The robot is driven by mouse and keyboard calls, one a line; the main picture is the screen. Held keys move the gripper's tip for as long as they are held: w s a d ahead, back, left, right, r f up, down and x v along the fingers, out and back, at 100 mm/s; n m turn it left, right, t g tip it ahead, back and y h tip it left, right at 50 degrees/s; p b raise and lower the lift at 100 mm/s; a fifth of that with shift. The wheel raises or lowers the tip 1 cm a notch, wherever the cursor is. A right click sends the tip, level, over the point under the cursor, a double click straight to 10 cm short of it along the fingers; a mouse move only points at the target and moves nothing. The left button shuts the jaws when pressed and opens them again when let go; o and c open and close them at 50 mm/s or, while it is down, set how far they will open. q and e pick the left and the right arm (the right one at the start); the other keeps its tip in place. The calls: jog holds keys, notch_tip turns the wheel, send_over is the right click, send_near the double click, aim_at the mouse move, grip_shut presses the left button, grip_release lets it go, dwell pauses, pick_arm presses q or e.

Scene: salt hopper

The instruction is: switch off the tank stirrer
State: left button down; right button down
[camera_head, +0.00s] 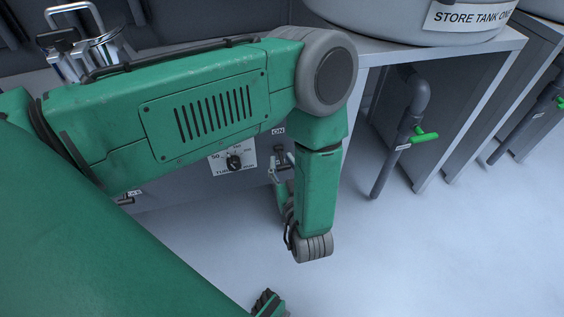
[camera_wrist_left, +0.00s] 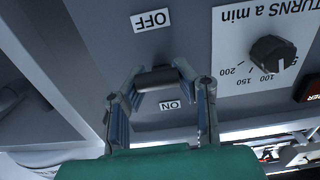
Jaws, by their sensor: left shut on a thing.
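The stirrer switch has a dark, bar-like lever (camera_wrist_left: 157,78) on the grey panel, between an OFF label (camera_wrist_left: 151,20) and an ON label (camera_wrist_left: 170,105), which appear upside down in the left wrist view. The lever's grip shows closer to the ON label. My left gripper (camera_wrist_left: 155,84) is shut on the lever, one finger on each side. In the head view my left gripper (camera_head: 277,170) is at the panel just below the ON label (camera_head: 279,131), partly hidden by my green arm. The OFF label is hidden there. My right gripper is not in view.
A speed dial (camera_head: 234,162) with a white scale sits left of the switch; the wrist view also shows it (camera_wrist_left: 272,54). A store tank (camera_head: 420,20) stands on a bench at the right, with a green-handled pipe valve (camera_head: 424,134) below. The pale floor is clear.

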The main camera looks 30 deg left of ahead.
pick_arm(q)
jog(key=shift+s+d+r, duration=0.1)
jog(key=shift+s+d, duration=0.05)
jog(key=shift+d, duration=0.2)
jog(key=shift+a+f+t+y+b, duration=0.2)
jog(key=shift+f+t+y+b, duration=0.25)
jog(key=shift+f+t+y, duration=0.05)
jog(key=shift+s+d, duration=0.1)
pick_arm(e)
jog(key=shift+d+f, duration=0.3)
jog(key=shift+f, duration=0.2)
pick_arm(q)
jog(key=c, duration=1.2)
grip_release()
jog(key=shift+o, duration=0.2)
jog(key=shift+r, duration=0.1)
jog(key=shift+r, duration=0.1)
jog(key=shift+r, duration=0.3)
notch_tip(320, 180, up, 9)
jog(key=shift+r, duration=0.1)
